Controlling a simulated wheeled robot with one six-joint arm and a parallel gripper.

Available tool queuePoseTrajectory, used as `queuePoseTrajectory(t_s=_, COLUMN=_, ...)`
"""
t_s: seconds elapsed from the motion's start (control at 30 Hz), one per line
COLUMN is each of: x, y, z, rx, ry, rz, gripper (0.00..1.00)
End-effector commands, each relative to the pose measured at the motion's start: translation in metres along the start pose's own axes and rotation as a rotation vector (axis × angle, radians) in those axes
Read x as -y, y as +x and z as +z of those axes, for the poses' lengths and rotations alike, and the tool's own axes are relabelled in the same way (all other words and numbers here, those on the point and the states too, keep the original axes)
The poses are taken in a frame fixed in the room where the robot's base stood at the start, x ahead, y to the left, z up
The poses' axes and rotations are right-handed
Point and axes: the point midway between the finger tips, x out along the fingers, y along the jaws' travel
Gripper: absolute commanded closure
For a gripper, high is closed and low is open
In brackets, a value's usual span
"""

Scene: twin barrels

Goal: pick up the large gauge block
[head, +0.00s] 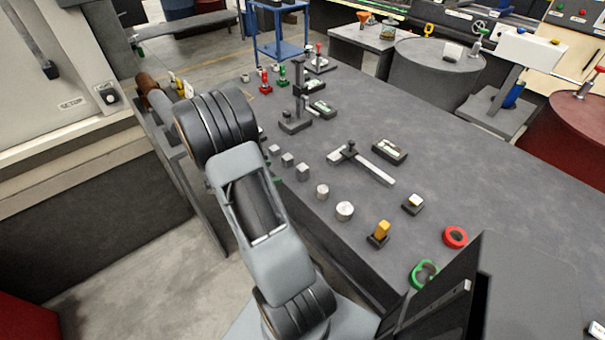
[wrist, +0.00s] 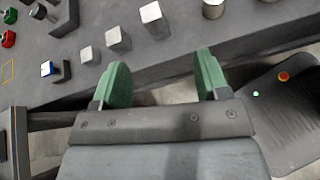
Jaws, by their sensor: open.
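Three grey metal cubes stand in a row near the bench's edge. The largest looks like the large gauge block, in the head view (head: 302,173) and at the top of the wrist view (wrist: 151,13). A middle-sized cube (wrist: 113,36) and a smaller cube (wrist: 86,54) stand to its left. My gripper (wrist: 163,72) has two green fingers spread apart with nothing between them. In the wrist view the large block lies above the gap between the fingers, clear of both. In the head view my arm hides most of the gripper.
The grey bench (head: 450,180) holds a short cylinder (head: 322,191), a larger cylinder (head: 345,211), a caliper (head: 365,165), a yellow piece in a black holder (head: 380,232), and red (head: 455,237) and green rings (head: 424,273). A dark stand (head: 296,105) rises behind the cubes.

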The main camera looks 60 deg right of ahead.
Motion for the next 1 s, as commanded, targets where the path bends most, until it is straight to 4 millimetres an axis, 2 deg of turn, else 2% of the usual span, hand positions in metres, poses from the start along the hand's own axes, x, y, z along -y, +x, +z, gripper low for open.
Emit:
queuePoseTrajectory(t_s=0.03, x=-0.002, y=0.013, z=-0.006, rx=0.026, ry=-0.053, rz=0.008, gripper=0.32)
queuePoseTrajectory(t_s=0.2, x=-0.009, y=0.040, z=-0.015, rx=0.082, ry=-0.170, rz=0.042, gripper=0.32)
queuePoseTrajectory(t_s=0.6, x=-0.014, y=0.109, z=-0.012, rx=0.095, ry=-0.202, rz=0.052, gripper=0.32)
queuePoseTrajectory(t_s=1.0, x=-0.015, y=0.138, z=-0.009, rx=0.095, ry=-0.201, rz=0.052, gripper=0.32)
